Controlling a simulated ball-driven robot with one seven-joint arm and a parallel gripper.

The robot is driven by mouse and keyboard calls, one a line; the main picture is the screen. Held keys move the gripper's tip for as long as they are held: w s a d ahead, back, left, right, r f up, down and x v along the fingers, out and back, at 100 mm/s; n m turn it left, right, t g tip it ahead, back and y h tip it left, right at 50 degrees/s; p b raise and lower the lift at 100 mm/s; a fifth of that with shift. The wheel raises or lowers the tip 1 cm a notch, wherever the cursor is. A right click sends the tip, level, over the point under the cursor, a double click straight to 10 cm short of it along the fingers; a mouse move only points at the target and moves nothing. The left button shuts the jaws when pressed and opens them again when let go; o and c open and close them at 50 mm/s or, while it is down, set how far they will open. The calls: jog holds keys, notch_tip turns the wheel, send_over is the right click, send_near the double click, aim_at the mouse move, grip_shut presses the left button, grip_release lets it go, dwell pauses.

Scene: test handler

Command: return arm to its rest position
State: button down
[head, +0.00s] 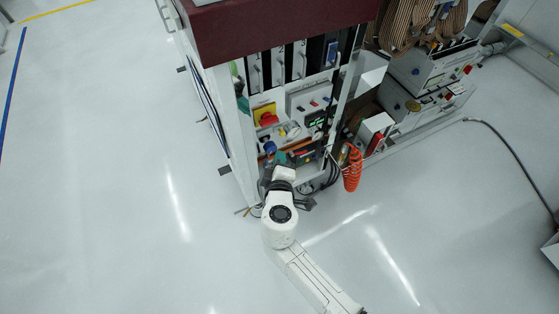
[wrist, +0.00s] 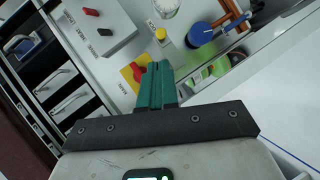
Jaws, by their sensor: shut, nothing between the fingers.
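My white arm (head: 283,214) reaches up from the lower right in the head view to the front of the test handler (head: 243,150). My gripper (wrist: 157,66) shows in the wrist view as two teal fingers pressed together on a dark mount, with nothing between them. The fingertips overlap the yellow plate of a red rotary switch (wrist: 136,76) in that view; I cannot tell the gap in depth. In the head view the wrist largely hides the gripper, close to the handler's lower panel.
The red switch (head: 267,118) and a blue knob (wrist: 200,34) are on the panel near my gripper. A coiled orange hose (head: 352,170) hangs right of my wrist. More equipment (head: 430,75) stands at the right. The floor (head: 110,200) at the left is clear.

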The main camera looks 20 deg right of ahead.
jog(key=shift+s, duration=0.1)
dwell(0.3)
jog(key=s+d+r+m+g+h+p, duration=0.25)
jog(key=s+d+m+g+p, duration=0.4)
jog(key=s+d, duration=0.9)
jog(key=s+r+m+g+y+p, duration=0.1)
jog(key=s+r+m+g+y, duration=0.1)
jog(key=s, duration=0.6)
jog(key=s+r+m+g+y+p, duration=0.1)
jog(key=s+r+m+g+y, duration=0.1)
jog(key=s, duration=0.7)
jog(key=shift+r+m+g+y, duration=0.35)
jog(key=shift+r+g+y, duration=0.2)
jog(key=shift+g+y, duration=0.65)
